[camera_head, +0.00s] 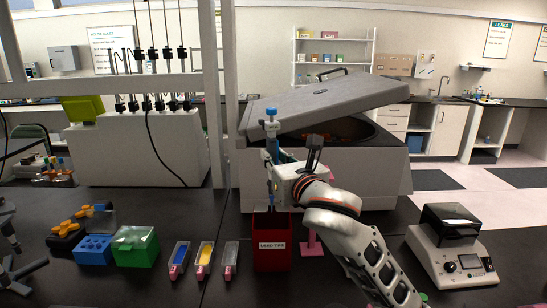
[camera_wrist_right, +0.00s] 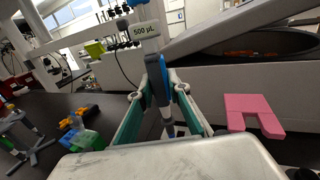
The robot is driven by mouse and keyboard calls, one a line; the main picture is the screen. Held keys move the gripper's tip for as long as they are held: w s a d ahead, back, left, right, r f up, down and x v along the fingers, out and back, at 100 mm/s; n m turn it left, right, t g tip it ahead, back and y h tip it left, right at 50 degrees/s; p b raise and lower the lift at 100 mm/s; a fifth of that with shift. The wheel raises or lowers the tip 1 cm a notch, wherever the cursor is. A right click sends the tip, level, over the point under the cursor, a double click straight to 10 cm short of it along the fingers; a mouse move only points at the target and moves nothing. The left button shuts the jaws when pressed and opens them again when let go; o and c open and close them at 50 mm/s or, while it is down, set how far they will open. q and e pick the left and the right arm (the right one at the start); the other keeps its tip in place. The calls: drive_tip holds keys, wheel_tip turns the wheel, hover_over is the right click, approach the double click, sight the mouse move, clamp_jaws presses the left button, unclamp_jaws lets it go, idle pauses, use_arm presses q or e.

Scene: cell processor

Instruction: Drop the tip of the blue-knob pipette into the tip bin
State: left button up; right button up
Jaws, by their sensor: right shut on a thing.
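The blue-knob pipette (camera_head: 271,127) is upright in the head view, its lower shaft pointing down at the tip bin. In the right wrist view the pipette (camera_wrist_right: 156,80) stands between my fingers, with a white "500 µL" label near its top. My right gripper (camera_head: 272,170) is shut on the pipette body. The red tip bin (camera_head: 272,257), labelled "USED TIPS", stands on the dark bench directly below. The pipette's lower end is at the bin's opening; I cannot tell how far inside it is. My left gripper is not in view.
Green (camera_head: 135,246) and blue (camera_head: 94,249) racks stand farther left. A centrifuge with a raised lid (camera_head: 325,97) stands behind; a small device (camera_head: 452,250) is at right.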

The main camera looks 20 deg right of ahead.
sight(272, 203)
drive_tip(key=shift+w+f, duration=0.1)
drive_tip(key=shift+f, duration=0.1)
wheel_tip(272, 203, down, 11)
drive_tip(key=shift+f, duration=0.2)
drive_tip(key=shift+r, duration=0.1)
idle(0.3)
drive_tip(key=shift+d, duration=0.1)
